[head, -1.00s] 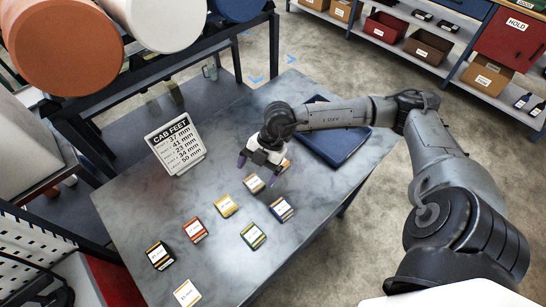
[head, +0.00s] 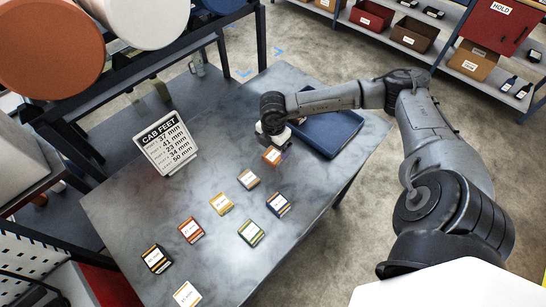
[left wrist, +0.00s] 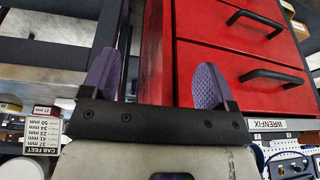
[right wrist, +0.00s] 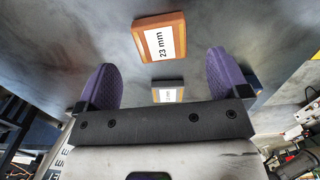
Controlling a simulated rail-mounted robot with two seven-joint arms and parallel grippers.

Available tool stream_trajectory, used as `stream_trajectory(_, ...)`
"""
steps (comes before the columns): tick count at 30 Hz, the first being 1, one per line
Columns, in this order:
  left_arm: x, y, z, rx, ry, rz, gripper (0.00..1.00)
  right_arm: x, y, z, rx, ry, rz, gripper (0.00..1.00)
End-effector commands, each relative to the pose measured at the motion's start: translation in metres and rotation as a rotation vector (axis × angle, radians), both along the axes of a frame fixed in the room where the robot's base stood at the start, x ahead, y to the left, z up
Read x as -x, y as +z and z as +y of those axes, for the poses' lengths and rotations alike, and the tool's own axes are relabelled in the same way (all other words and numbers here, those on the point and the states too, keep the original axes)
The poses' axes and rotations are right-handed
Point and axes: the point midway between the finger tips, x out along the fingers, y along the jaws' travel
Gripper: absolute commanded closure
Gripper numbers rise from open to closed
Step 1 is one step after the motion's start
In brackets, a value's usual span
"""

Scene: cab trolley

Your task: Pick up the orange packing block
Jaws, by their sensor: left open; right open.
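My right gripper (right wrist: 160,62) is open and empty.
A blue tray (head: 347,137) lies right of the right gripper. A "CAB FEET" sign (head: 167,146) stands at the left.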

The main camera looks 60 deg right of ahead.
Motion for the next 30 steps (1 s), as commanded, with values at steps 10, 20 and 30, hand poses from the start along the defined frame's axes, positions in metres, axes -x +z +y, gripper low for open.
stream_trajectory(10,0.000,-0.003,-0.003,0.011,0.007,0.000,0.20,0.000,-0.021,0.002,-0.001,0.001,0.001,0.06)
stream_trajectory(20,0.000,-0.006,-0.004,0.014,0.009,0.000,0.20,0.000,-0.054,0.002,-0.001,0.001,-0.001,0.06)
stream_trajectory(30,0.000,-0.006,-0.001,0.004,0.003,0.000,0.20,0.001,-0.054,0.002,-0.001,0.001,-0.001,0.23)
